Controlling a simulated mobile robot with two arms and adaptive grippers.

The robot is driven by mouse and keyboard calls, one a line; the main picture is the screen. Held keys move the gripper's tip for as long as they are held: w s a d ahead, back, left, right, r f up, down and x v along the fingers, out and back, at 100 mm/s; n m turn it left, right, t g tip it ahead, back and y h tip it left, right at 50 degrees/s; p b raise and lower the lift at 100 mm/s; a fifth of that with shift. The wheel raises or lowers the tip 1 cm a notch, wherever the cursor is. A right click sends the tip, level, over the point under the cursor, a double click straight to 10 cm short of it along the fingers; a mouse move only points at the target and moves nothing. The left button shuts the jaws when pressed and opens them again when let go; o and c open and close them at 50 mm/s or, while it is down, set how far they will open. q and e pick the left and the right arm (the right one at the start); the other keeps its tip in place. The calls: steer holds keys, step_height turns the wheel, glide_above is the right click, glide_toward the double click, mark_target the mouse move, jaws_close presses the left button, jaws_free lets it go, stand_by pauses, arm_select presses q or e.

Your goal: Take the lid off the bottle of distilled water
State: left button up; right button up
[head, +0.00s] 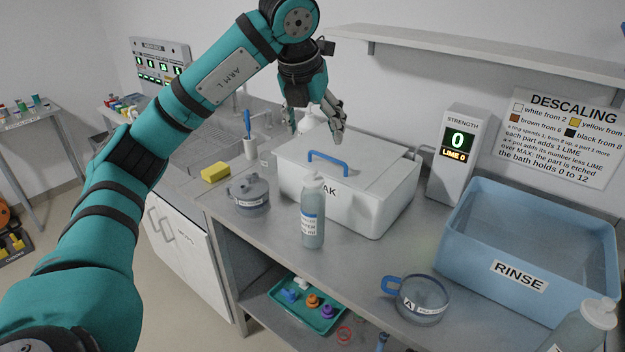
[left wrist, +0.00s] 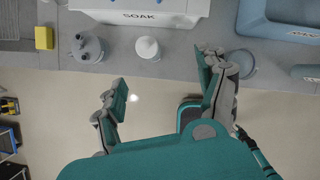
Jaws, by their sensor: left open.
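A translucent bottle with a pale lid (head: 313,182) stands upright near the bench's front edge, before the SOAK box. Its blue-and-white label is only partly legible. The left wrist view shows this bottle (left wrist: 147,48) from above, with the lid on. My left gripper (head: 318,135) is open and empty, raised above the bench near the SOAK box, apart from the bottle. In the left wrist view the bottle shows between and beyond its spread fingers (left wrist: 165,78). What seems to be a small part of my right gripper shows low in the head view (head: 382,342); its fingers cannot be made out.
The SOAK box (head: 375,205) with a blue-handled lid stands behind the bottle. A grey lidded jug (head: 250,196) is left of it. Jug A (head: 423,300), the RINSE tub (head: 560,290) and another bottle (head: 598,315) are right. A parts tray (head: 325,322) sits below.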

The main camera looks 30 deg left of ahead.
arm_select(q)
steer(key=a, duration=0.2)
steer(key=p, duration=0.1)
glide_toward(313, 170)
steer(key=shift+n+y, duration=0.4)
steer(key=x, duration=0.5)
steer(key=shift+d+f, duration=0.15)
steer(key=shift+d, duration=0.05)
steer(key=p+x, duration=0.2)
steer(key=x, duration=0.3)
steer(key=shift+d+p, duration=0.15)
steer(key=shift+p, duration=0.25)
steer(key=shift+w+f, duration=0.1)
steer(key=shift+f, duration=0.05)
steer(key=c, duration=0.8)
